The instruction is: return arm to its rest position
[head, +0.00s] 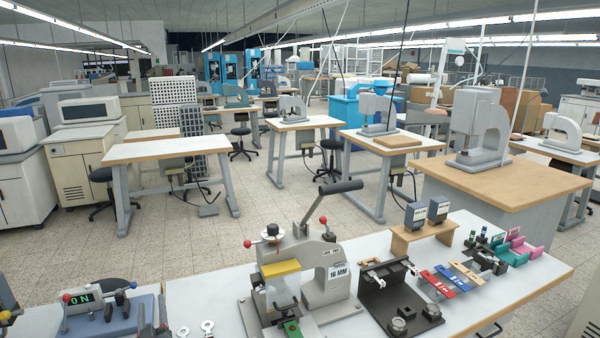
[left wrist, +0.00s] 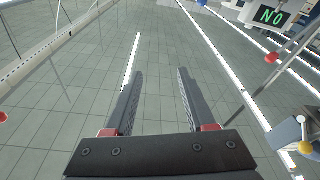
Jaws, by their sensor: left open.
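My left gripper (head: 152,314) shows at the bottom edge of the head view, beside the device with the green ON display (head: 80,299). Only its two dark fingers show there, pointing up. In the left wrist view the two fingers of my left gripper (left wrist: 158,75) stand wide apart with nothing between them. Behind them is a grey tiled surface with bright strips that look like ceiling lamps. The ON display (left wrist: 269,16) appears upside down at the upper right of that view.
A stamping press (head: 305,268) marked 16 MM stands on the front white table (head: 530,282). A black fixture (head: 398,300), coloured pieces and a small wooden stand (head: 424,234) are to its right. Two metal rings (head: 207,327) lie near my left gripper. Workbenches fill the room behind; tiled floor lies between.

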